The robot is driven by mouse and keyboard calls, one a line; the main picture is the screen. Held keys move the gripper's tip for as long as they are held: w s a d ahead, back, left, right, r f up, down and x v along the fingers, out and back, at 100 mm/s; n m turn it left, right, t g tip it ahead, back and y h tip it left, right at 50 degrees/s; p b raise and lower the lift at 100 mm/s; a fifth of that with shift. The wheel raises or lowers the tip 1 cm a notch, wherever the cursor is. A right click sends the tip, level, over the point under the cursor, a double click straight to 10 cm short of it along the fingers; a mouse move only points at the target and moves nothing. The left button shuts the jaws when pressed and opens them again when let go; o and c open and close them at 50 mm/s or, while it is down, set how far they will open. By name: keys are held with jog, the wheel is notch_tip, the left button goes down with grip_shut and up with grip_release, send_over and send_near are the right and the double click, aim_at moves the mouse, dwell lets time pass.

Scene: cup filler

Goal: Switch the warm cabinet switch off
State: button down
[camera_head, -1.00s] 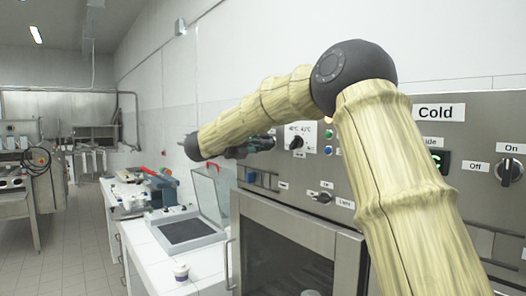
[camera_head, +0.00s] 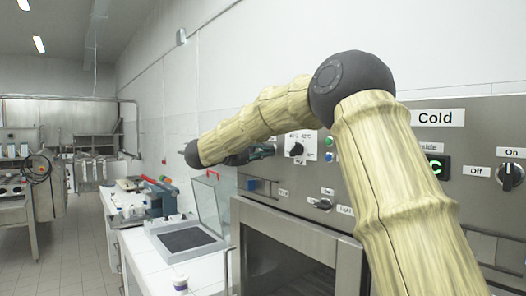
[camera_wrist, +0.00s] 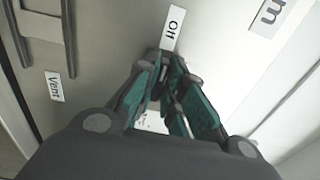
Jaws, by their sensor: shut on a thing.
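My gripper (camera_wrist: 172,75) has its teal-padded fingers closed together at the panel, just below the white Off label (camera_wrist: 173,28). A dark knob, the warm switch (camera_wrist: 155,56), shows only partly between and behind the fingertips, so its angle cannot be told. A larger label ending in "m" (camera_wrist: 272,12) lies at the upper right of the wrist view. In the head view my gripper (camera_head: 268,150) reaches the left part of the steel cabinet panel, and my arm hides part of that panel.
A Cold label (camera_head: 436,118) and another On/Off knob (camera_head: 510,176) are at the panel's right. A glass cabinet door (camera_head: 285,262) is below. A white counter (camera_head: 160,265) with a lidded device (camera_head: 186,238) stands left. A Vent label (camera_wrist: 55,87) and a handle show in the wrist view.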

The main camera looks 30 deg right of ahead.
jog(key=shift+n, duration=0.3)
jog(key=c, duration=1.5)
grip_release()
jog(key=shift+w, duration=0.1)
jog(key=shift+a, duration=0.1)
jog(key=a, duration=0.8)
jog(key=s+a, duration=0.1)
jog(key=a, duration=0.2)
jog(key=shift+a, duration=0.4)
